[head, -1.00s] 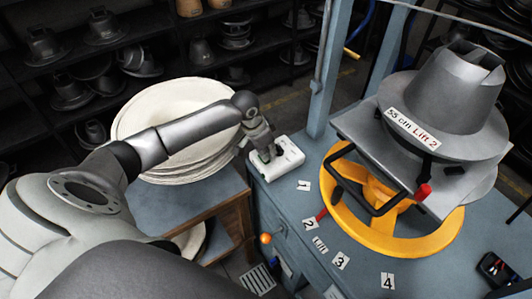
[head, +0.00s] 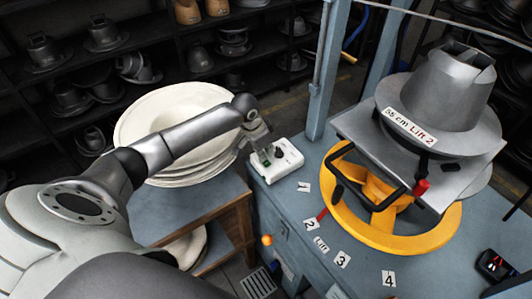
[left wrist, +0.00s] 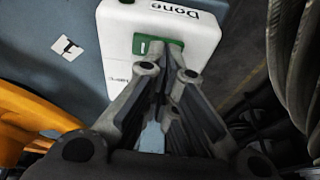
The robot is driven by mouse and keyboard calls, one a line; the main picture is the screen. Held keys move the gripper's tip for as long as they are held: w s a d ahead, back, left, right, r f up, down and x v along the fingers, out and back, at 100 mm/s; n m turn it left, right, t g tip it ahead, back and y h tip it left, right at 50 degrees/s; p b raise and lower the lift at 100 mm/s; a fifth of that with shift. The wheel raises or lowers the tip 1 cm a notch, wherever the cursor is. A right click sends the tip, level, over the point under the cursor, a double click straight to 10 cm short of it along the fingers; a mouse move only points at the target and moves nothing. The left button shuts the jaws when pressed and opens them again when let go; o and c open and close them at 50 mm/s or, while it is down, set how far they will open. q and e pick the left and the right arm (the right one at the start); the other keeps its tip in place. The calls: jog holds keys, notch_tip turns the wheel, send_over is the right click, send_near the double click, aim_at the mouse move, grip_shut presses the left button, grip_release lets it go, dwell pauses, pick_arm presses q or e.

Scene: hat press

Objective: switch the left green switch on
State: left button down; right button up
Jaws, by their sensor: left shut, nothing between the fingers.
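A white control box (head: 291,163) sits on the near left corner of the blue table, beside the frame post. It also shows in the left wrist view (left wrist: 205,38), with a "Done" label. A green switch (left wrist: 143,42) is set in its face, partly hidden behind my fingers. My left gripper (head: 268,155) is shut and empty, with its fingertips at the box by the green switch. In the left wrist view the fingers (left wrist: 172,70) overlap the green plate; I cannot tell whether they touch it. My right gripper is out of view.
The hat press, with a yellow ring (head: 425,238) and grey hat form (head: 440,92), stands right of the box. White stacked hat brims (head: 150,120) lie left, close to my arm. Numbered labels lie along the table edge. Dark shelves stand behind.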

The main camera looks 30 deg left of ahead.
pick_arm(q)
jog(key=shift+r, duration=0.1)
jog(key=shift+r+p, duration=0.55)
jog(key=shift+p, duration=0.2)
notch_tip(320, 180, up, 4)
jog(key=p, duration=0.4)
jog(key=shift+d+f, duration=0.1)
jog(key=shift+f, duration=0.1)
jog(key=shift+s+r+b, duration=0.35)
jog(key=shift+r+b, duration=0.05)
jog(key=shift+b, duration=0.3)
notch_tip(320, 180, up, 7)
jog(key=b, duration=0.2)
send_over(261, 167)
jog(key=shift+s+d+r, duration=0.15)
jog(key=shift+s+r, duration=0.1)
jog(key=shift+r, duration=0.15)
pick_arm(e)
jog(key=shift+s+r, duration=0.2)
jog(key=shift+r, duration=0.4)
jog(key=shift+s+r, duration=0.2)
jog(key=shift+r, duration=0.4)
pick_arm(q)
jog(key=shift+f, duration=0.1)
